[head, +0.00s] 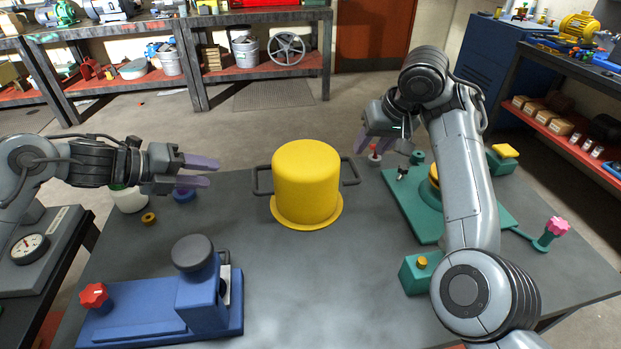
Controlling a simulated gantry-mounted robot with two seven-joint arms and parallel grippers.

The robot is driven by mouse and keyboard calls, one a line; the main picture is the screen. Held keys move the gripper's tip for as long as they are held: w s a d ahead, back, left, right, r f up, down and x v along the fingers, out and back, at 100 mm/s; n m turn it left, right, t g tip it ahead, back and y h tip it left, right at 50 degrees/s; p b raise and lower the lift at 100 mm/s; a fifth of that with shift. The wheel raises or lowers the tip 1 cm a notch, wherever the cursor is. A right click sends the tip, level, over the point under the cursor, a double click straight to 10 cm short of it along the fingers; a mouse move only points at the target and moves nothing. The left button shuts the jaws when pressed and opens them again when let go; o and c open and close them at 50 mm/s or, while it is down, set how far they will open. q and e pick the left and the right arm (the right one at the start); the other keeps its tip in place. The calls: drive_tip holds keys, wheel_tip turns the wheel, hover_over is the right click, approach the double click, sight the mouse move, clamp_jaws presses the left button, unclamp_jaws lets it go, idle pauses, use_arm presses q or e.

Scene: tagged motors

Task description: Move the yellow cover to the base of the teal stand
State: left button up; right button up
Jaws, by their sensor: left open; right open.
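The yellow cover (306,178) is a tall domed cylinder with a wide rim and a dark handle on each side. It stands upright on the grey table, near the middle. The teal stand (410,207) is at the right; my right arm hides much of it. My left gripper (212,170) is open with purple fingers, left of the cover and apart from its left handle. My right gripper (372,141) is open, up and right of the cover, apart from it; its fingers are partly hidden.
A blue fixture (180,305) with a red knob stands front left. A white container (128,199), a brass ring (149,218) and a blue ring (185,195) are near my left gripper. A teal block (415,272) and a pink knob (557,227) are at the right. The table's front middle is clear.

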sight(355, 167)
use_arm(q)
drive_tip(key=x, duration=1.1)
use_arm(e)
drive_tip(key=shift+x, duration=5.4)
use_arm(q)
drive_tip(key=shift+c, duration=0.2)
use_arm(e)
drive_tip(key=shift+d, duration=0.15)
drive_tip(key=shift+c, duration=0.2)
use_arm(q)
clamp_jaws()
use_arm(e)
clamp_jaws()
use_arm(q)
drive_tip(key=shift+r, duration=0.2)
use_arm(e)
drive_tip(key=shift+r, duration=0.15)
